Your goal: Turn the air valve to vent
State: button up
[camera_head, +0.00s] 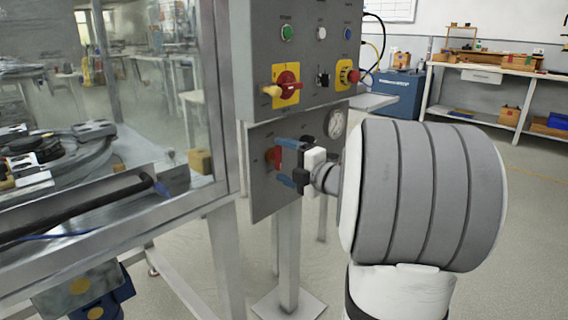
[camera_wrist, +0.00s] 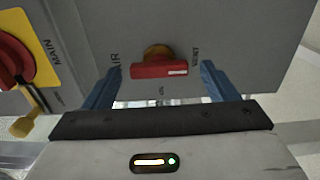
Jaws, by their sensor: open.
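The air valve (camera_wrist: 158,70) has a red bar handle on a brass hub, low on the grey panel. In the wrist view the bar lies crosswise, with a pale mark at its right end. Small lettering that looks like VENT stands near that end, and AIR is at the left. In the head view the red handle (camera_head: 274,157) is partly hidden by my gripper (camera_head: 284,163). My gripper is open, its blue fingers on either side of the handle, and it also shows in the wrist view (camera_wrist: 161,72). Gaps show between both bar ends and the fingers.
A red main switch (camera_head: 288,85) on a yellow plate sits above, with a yellow tag hanging from it. A red emergency button (camera_head: 347,73) is to its right. A pressure gauge (camera_head: 336,123) is beside my gripper. A glazed cabinet (camera_head: 130,90) stands at the left.

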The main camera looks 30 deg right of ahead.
jog(key=p+v, duration=0.2)
jog(key=v, duration=0.5)
jog(key=shift+s+d, duration=0.15)
jog(key=shift+s, duration=0.2)
jog(key=shift+r, duration=0.1)
notch_tip(320, 180, up, 15)
jog(key=w+a+m+g+h+p, duration=0.25)
jog(key=m+h+p, duration=0.9)
jog(key=p, duration=0.75)
jog(key=s+a+r+m+g+y+p, duration=0.2)
jog(key=s+a+m+g+p, duration=0.3)
jog(key=s+a+p, duration=0.3)
jog(key=s+a+r+m+g+y+p, duration=0.3)
jog(key=s+a+r+m+g+p, duration=0.2)
jog(key=s, duration=0.7)
jog(key=a+g+p, duration=0.2)
jog(key=a+p, duration=0.2)
jog(key=p, duration=0.1)
jog(key=shift+s+r+m, duration=0.15)
jog(key=shift+r+m, duration=0.2)
jog(key=shift+s+a+f, duration=0.1)
jog(key=shift+a, duration=0.05)
jog(key=shift+c, duration=0.2)
